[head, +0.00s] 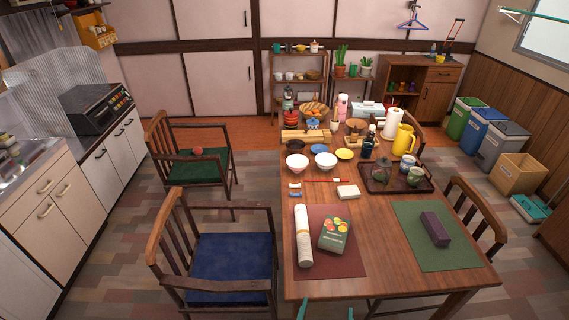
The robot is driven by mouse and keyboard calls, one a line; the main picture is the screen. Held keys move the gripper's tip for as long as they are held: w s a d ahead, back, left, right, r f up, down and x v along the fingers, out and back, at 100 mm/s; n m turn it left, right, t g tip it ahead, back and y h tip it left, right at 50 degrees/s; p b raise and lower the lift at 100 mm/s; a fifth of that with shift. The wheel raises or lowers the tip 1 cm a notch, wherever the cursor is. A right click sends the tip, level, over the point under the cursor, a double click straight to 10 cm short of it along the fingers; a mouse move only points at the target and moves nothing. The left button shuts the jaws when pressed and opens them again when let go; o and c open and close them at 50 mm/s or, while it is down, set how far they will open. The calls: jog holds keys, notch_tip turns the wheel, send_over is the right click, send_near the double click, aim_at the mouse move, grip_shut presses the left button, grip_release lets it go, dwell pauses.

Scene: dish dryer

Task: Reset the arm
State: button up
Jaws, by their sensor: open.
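My gripper (326,311) shows only at the bottom edge of the head view, just in front of the table's near edge. Its two teal-tipped fingers are apart, with nothing seen between them. The rest of my arm is out of view. The wooden dining table (375,281) stands straight ahead. On its near end, a rolled white tube (303,236) and a dark green box (334,234) lie on a dark red mat (342,269). A dark purple box (435,229) lies on a green mat (437,258).
Chairs with blue (232,266) and green (198,168) seats stand left of the table; another wooden chair (478,208) stands at right. Bowls, a tray (371,186) and a yellow pitcher (403,140) crowd the table farther back. Cabinets (57,208) line the left; bins (500,145) stand far right.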

jog(key=s+a+n+t+y, duration=0.1)
jog(key=s+a, duration=0.3)
jog(key=s, duration=0.3)
jog(key=s+a+n+y, duration=0.1)
jog(key=s+a, duration=0.2)
jog(key=s, duration=0.5)
jog(key=s+a+r+t+y, duration=0.1)
jog(key=s+a+r, duration=0.4)
jog(key=s+r, duration=0.4)
jog(key=s, duration=0.4)
jog(key=shift+a+r+n+y, duration=0.2)
jog(key=shift+r+n+y, duration=0.15)
jog(key=shift+n+y, duration=0.05)
